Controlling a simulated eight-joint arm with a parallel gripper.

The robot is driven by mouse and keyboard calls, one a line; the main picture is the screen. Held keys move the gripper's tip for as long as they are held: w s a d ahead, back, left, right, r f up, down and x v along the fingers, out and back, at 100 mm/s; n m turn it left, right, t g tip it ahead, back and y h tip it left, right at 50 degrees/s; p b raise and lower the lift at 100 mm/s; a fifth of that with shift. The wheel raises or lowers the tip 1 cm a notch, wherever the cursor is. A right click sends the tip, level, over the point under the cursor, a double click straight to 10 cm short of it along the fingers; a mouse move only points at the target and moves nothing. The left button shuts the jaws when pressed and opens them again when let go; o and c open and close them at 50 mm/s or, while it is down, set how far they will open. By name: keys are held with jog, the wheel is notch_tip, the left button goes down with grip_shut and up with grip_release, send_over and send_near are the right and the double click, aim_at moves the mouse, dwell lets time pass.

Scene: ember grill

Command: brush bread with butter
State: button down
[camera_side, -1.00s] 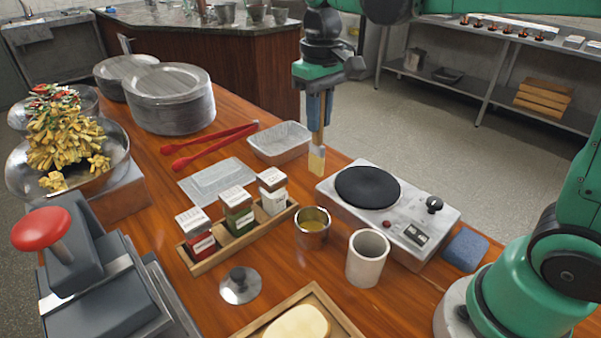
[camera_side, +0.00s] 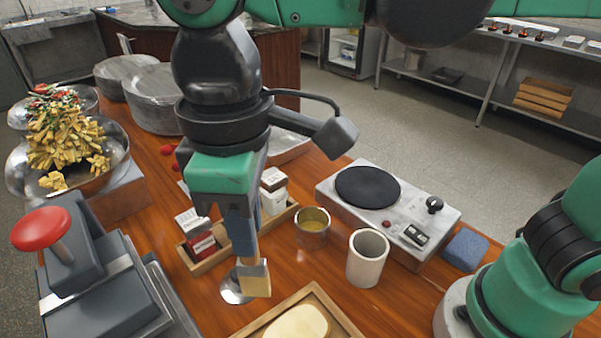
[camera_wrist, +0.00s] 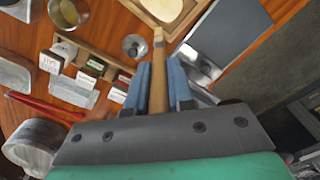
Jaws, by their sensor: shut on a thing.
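My gripper (camera_side: 242,228) is shut on a brush (camera_side: 255,279) with a wooden handle and pale bristles. The brush points down, with its bristles short of the wooden tray (camera_side: 345,318) in the side view. The bread (camera_side: 297,322), a pale oval slice, lies in that tray and is cut off by the frame. The metal pot of yellow butter (camera_side: 313,221) stands to the right of the brush. In the wrist view the brush handle (camera_wrist: 158,80) sits between the blue fingers, pointing toward the bread (camera_wrist: 161,8). Any butter on the bristles is too small to tell.
A metal lid (camera_side: 229,291) lies just behind the brush. A spice rack (camera_side: 285,217) and a white cup (camera_side: 367,258) stand nearby. A press with a red knob (camera_side: 42,231) is at left; a hot plate (camera_side: 380,195) is at right.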

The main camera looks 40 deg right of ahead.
aim_at(252, 262)
jog(key=shift+f, duration=2.95)
notch_tip(252, 262, down, 2)
jog(key=shift+s, duration=0.1)
jog(key=shift+s+d, duration=1.95)
jog(key=shift+s, duration=1.4)
jog(key=shift+w, duration=3.3)
notch_tip(252, 262, up, 8)
jog(key=shift+d, duration=0.4)
